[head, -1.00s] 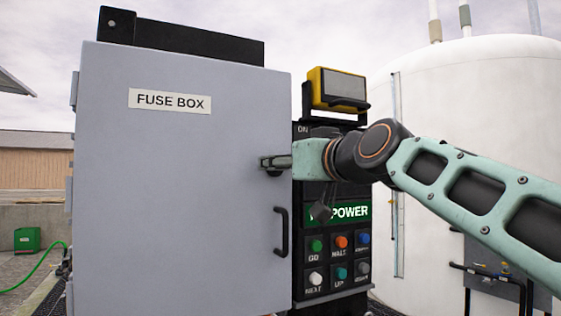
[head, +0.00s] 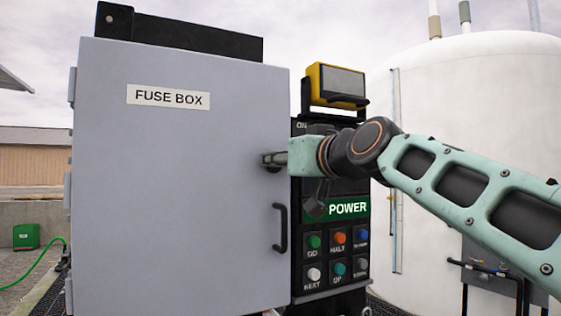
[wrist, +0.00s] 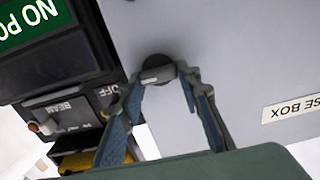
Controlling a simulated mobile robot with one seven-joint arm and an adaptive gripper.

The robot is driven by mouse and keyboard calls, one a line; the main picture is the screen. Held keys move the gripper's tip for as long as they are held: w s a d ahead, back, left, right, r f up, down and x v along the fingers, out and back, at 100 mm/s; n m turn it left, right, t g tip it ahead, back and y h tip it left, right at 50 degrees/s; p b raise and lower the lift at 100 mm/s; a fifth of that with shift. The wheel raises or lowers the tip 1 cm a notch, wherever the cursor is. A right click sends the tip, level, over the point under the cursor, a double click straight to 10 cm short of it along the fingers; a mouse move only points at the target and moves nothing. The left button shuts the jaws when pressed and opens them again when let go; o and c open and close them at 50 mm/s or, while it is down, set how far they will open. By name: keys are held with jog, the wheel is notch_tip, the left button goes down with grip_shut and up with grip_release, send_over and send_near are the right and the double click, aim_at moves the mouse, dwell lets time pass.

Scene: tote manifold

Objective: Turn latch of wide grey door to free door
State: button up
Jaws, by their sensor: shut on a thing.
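The wide grey door (head: 170,190) is the front of the fuse box and looks closed. Its latch is a dark round knob (wrist: 157,66) near the door's edge, seen in the wrist view. My gripper (wrist: 157,75) has its two fingers on either side of the knob and is shut on it. In the head view my gripper (head: 273,160) is at the door's right edge, above the handle, and hides most of the latch. The black door handle (head: 281,228) is free, below my gripper.
A white tank (head: 480,110) stands behind my arm. A green box (head: 26,236) is far left.

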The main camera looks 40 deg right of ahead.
jog(key=shift+f+m, duration=0.1)
jog(key=shift+m, duration=0.2)
jog(key=m+b, duration=0.2)
jog(key=m, duration=0.1)
jog(key=shift+d+m, duration=0.15)
jog(key=shift+m, duration=0.25)
jog(key=m, duration=0.4)
jog(key=shift+f+m+b, duration=0.1)
jog(key=shift+m+b, duration=0.2)
jog(key=shift+b, duration=0.1)
jog(key=m, duration=0.4)
jog(key=shift+s+d, duration=0.1)
jog(key=shift+d, duration=0.05)
jog(key=m, duration=0.4)
jog(key=shift+f+m+p, duration=0.1)
jog(key=shift+m+p, duration=0.2)
jog(key=shift+m, duration=0.3)
jog(key=o, duration=1.2)
jog(key=shift+c, duration=0.2)
